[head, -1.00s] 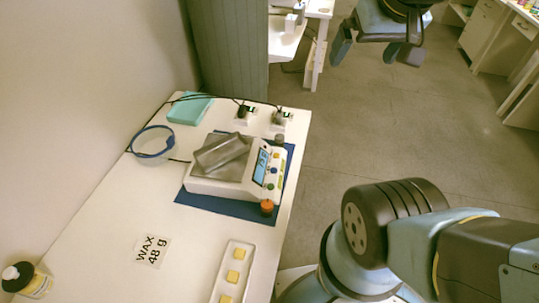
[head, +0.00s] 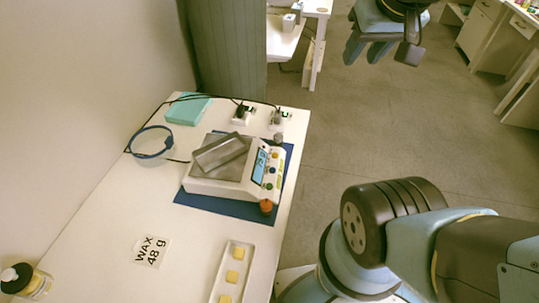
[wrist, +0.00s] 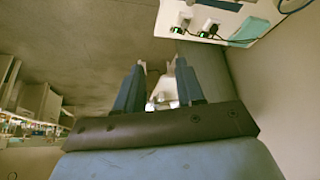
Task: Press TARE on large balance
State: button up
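The balance (head: 215,185) is a white box on a blue mat (head: 228,210), with a lit blue display (head: 259,163) and several coloured buttons on its right side. A tilted metal pan (head: 220,153) lies on top of it. The labels on the buttons are too small to read, so I cannot tell which is TARE. My gripper (head: 368,52) is at the top of the head view, well away from the balance and over the floor. In the wrist view my gripper (wrist: 158,78) has its two blue fingers apart with nothing held between them. The balance does not show there.
On the white table are an orange knob (head: 266,206), a WAX 48 g card (head: 151,252), a tray (head: 247,256) of yellow pieces, a teal box (head: 188,108), a blue cable loop (head: 151,142), plugs (head: 241,115) and a bottle (head: 25,280).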

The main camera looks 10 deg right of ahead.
grip_shut()
dwell(0.8)
